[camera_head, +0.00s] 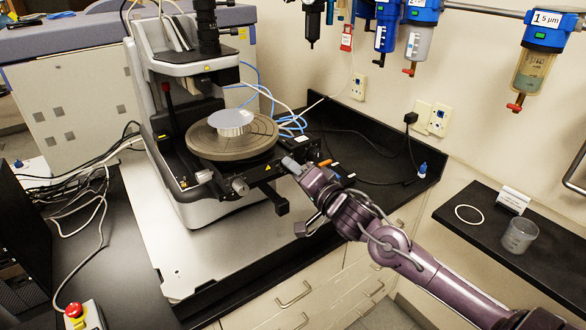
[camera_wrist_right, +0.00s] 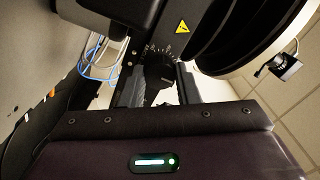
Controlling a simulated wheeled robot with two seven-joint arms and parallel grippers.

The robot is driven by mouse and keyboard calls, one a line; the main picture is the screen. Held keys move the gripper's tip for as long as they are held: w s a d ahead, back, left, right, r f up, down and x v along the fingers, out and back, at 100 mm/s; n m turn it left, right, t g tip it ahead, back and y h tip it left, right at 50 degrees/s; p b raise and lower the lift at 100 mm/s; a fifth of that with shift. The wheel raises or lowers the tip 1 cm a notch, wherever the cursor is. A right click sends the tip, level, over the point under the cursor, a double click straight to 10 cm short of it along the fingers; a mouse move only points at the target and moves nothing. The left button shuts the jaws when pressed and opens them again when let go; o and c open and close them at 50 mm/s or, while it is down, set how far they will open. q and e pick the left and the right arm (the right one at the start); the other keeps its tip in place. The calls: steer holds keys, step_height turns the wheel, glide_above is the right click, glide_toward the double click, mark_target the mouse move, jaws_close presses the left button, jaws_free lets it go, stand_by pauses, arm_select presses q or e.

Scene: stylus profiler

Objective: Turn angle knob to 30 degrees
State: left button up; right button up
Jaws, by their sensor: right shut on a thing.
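The stylus profiler (camera_head: 180,62) stands on a metal plate, with a round stage (camera_head: 205,142) carrying a silver disc (camera_head: 231,121). My right gripper (camera_head: 289,164) reaches in from the lower right to the side of the stage mount. In the right wrist view its two fingers lie on either side of a dark angle knob (camera_wrist_right: 160,70), shut on it. Pale scale marks show just above the knob, but they are too small to read. In the head view the gripper hides the knob. My left gripper is not in view.
Silver knobs (camera_head: 239,186) stick out below the stage, left of my gripper. Blue and white cables (camera_head: 290,122) lie behind it. A red stop button (camera_head: 74,310) is at the lower left. A side shelf holds a clear beaker (camera_head: 519,235).

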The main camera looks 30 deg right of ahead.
steer(key=m, duration=0.4)
steer(key=shift+m, duration=0.4)
steer(key=shift+c, duration=0.5)
steer(key=m, duration=0.4)
steer(key=o, duration=1.1)
steer(key=s+p, duration=0.1)
steer(key=s, duration=0.1)
steer(key=s+p, duration=0.2)
steer(key=s, duration=0.1)
steer(key=s+p, duration=0.1)
steer(key=s, duration=0.2)
steer(key=shift+d, duration=0.35)
